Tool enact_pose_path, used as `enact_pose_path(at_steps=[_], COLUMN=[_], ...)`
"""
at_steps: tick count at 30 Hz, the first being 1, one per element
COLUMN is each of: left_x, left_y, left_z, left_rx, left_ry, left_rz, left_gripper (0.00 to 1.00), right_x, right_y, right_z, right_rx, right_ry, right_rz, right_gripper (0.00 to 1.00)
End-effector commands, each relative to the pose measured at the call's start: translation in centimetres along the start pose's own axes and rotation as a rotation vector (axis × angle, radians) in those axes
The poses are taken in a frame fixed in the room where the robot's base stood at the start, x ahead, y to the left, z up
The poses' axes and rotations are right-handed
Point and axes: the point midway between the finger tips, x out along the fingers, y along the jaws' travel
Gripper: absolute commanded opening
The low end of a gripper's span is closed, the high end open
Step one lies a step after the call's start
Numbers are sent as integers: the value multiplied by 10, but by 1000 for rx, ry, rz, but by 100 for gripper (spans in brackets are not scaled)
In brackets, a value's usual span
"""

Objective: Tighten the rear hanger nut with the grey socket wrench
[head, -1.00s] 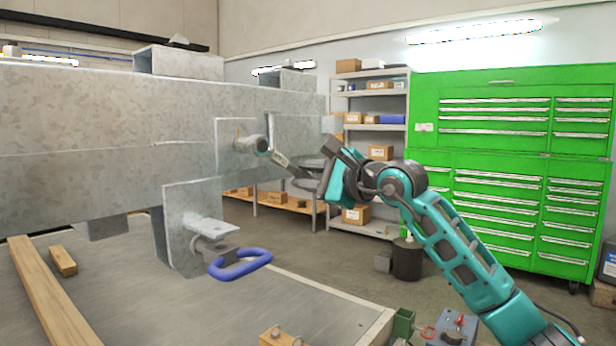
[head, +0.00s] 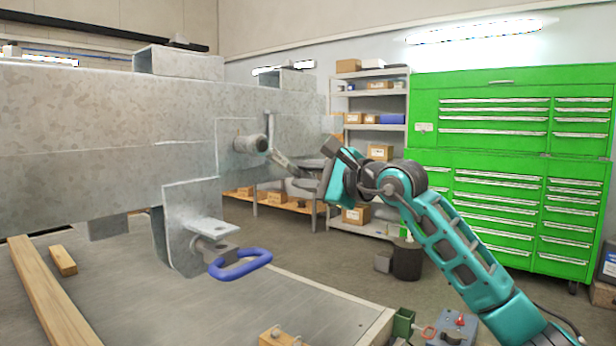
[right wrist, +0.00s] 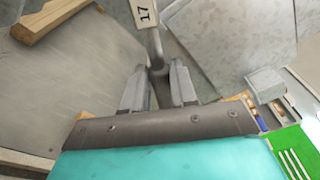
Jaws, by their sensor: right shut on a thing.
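The grey socket wrench (head: 283,160) runs from its thick round socket end at the plate on the galvanized beam (head: 90,120) to my right gripper (head: 315,176). My right gripper is shut on its handle. In the right wrist view the handle (right wrist: 156,45) lies between the two fingers (right wrist: 158,72), and a pale tag marked 17 (right wrist: 144,12) shows beyond them. The socket end appears to be against the hanger plate (head: 226,135). The nut itself is hidden, so I cannot tell how it sits. My left gripper is not in view.
Wooden bars (head: 50,300) lie on the grey deck. Shelves (head: 370,98) and a green cabinet (head: 510,160) stand behind my right arm.

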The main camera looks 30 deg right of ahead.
Motion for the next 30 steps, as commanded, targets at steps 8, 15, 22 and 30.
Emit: enact_pose_path(at_steps=[8,15,22,30], left_x=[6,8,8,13], left_y=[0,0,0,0], left_z=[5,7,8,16], left_rx=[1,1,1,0], left_ry=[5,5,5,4], left_rz=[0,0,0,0], left_gripper=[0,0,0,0], right_x=[0,-1,-1,-1], right_y=[12,18,18,35], right_z=[0,2,2,6], right_rx=[89,156,159,285], right_ry=[-3,-2,-3,-4], right_rz=[7,15,16,32], right_gripper=[0,0,0,0])
